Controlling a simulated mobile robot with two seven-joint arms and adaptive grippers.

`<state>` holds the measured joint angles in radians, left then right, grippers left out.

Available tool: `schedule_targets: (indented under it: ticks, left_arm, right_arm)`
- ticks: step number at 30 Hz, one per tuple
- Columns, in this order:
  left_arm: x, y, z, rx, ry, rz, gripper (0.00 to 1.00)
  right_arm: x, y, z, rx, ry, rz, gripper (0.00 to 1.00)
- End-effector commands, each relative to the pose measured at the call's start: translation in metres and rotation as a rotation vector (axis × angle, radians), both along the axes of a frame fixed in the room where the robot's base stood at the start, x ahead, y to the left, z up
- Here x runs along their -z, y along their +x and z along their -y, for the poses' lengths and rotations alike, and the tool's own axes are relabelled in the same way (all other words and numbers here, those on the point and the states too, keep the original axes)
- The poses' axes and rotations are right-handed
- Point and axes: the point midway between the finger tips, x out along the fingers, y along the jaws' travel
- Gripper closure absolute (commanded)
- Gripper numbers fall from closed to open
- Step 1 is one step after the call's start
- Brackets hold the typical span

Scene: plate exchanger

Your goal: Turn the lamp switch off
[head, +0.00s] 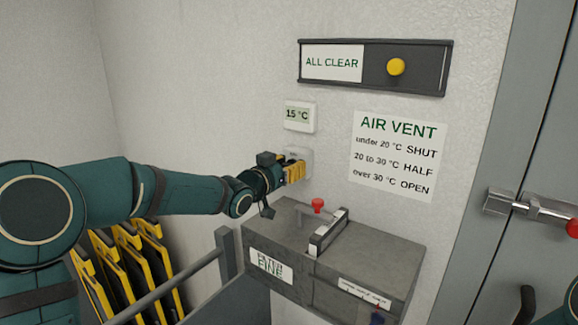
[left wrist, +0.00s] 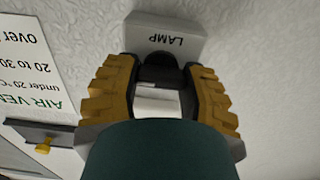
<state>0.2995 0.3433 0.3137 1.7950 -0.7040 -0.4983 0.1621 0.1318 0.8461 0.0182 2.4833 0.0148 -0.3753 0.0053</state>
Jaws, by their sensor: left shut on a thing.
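The lamp switch (head: 300,154) is a small pale plate on the wall, below the temperature display, partly hidden by my left gripper (head: 294,172). In the left wrist view the switch (left wrist: 165,35) shows upside down with the word LAMP. My left gripper (left wrist: 162,78) has its yellow fingers at the switch, one on each side of a dark part at its edge, and is shut on it. The fingers hide much of that part, so I cannot tell which way the switch is set. My right gripper does not show.
A grey box (head: 385,245) with a red-knobbed lever (head: 318,205) juts out below the switch. An AIR VENT notice (head: 396,155) and a sliding sign with a yellow knob (head: 396,67) are on the wall. A latched door (head: 520,130) stands at right; yellow-edged plates (head: 120,265) at lower left.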

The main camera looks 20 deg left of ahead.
Motion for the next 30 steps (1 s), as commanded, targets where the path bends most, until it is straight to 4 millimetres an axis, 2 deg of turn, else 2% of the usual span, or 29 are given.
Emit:
schedule_targets:
  ticks: [11, 30]
  left_arm:
    - [-0.001, 0.000, -0.001, -0.001, -0.105, -0.038, 0.93]
    - [-0.001, 0.001, -0.004, -0.001, -0.649, -0.234, 0.93]
  right_arm:
    - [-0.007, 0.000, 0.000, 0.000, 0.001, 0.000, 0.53]
    - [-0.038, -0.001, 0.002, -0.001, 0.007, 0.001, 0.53]
